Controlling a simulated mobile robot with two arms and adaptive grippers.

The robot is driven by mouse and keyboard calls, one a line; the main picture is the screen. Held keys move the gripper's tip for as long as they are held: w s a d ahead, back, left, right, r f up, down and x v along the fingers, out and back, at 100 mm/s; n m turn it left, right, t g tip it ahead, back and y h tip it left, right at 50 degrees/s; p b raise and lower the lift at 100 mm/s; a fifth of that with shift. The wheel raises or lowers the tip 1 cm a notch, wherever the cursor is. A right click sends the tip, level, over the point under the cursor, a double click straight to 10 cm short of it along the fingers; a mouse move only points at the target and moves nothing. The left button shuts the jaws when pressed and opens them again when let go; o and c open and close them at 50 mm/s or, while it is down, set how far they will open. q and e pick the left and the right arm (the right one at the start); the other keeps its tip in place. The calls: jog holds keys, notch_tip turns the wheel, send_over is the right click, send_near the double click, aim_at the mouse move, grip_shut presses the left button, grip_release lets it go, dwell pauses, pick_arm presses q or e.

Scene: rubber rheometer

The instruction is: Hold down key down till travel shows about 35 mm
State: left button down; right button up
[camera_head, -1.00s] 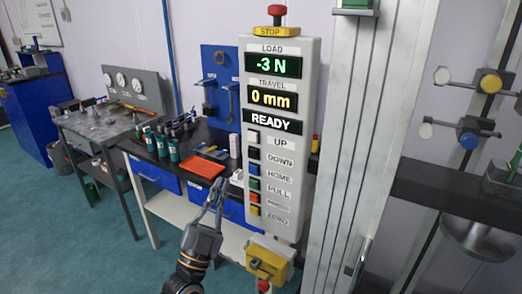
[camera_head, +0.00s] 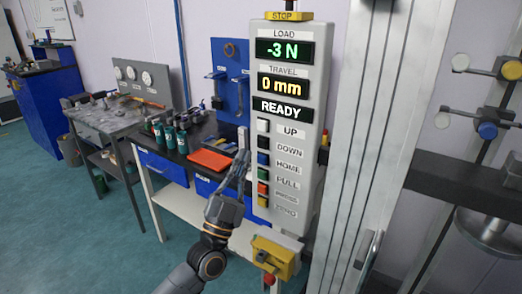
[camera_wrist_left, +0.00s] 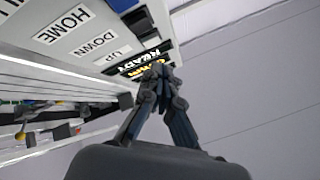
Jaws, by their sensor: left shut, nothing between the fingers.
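The control panel (camera_head: 284,215) shows LOAD -3 N, TRAVEL 0 mm (camera_head: 283,86) and READY in the head view. Its keys run in a column, with the black down key (camera_head: 263,142) below the white up key (camera_head: 263,126) and above the blue home key (camera_head: 263,158). My left gripper (camera_head: 244,154) is shut and empty, its fingertips just left of the key column near the down and home keys. In the left wrist view the closed fingertips (camera_wrist_left: 158,72) overlap the READY display. Contact with a key cannot be made out. My right gripper is out of view.
A red stop button on a yellow box (camera_head: 274,257) hangs below the panel. The metal column (camera_head: 363,150) stands right of it. Behind my left gripper is a bench with an orange tray (camera_head: 211,160) and green bottles (camera_head: 170,138).

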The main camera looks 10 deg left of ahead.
aim_at(262, 143)
pick_arm(q)
jog(key=w, duration=0.1)
jog(key=w+d, duration=0.1)
jog(key=w, duration=0.1)
jog(key=shift+w+d+b, duration=0.15)
jog(key=shift+w+b, duration=0.05)
jog(key=shift+b, duration=0.2)
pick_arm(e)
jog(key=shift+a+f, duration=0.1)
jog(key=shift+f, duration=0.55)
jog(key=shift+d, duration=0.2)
pick_arm(q)
jog(key=shift+w, duration=0.1)
jog(key=shift+w+d, duration=0.15)
jog(key=shift+w, duration=0.15)
jog(key=shift+w+d, duration=0.1)
jog(key=shift+w, duration=0.25)
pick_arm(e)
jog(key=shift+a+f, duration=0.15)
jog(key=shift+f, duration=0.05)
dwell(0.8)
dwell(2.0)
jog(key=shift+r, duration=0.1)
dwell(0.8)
pick_arm(q)
jog(key=shift+s+a+p, duration=0.25)
jog(key=shift+s+p, duration=0.15)
jog(key=shift+s, duration=0.4)
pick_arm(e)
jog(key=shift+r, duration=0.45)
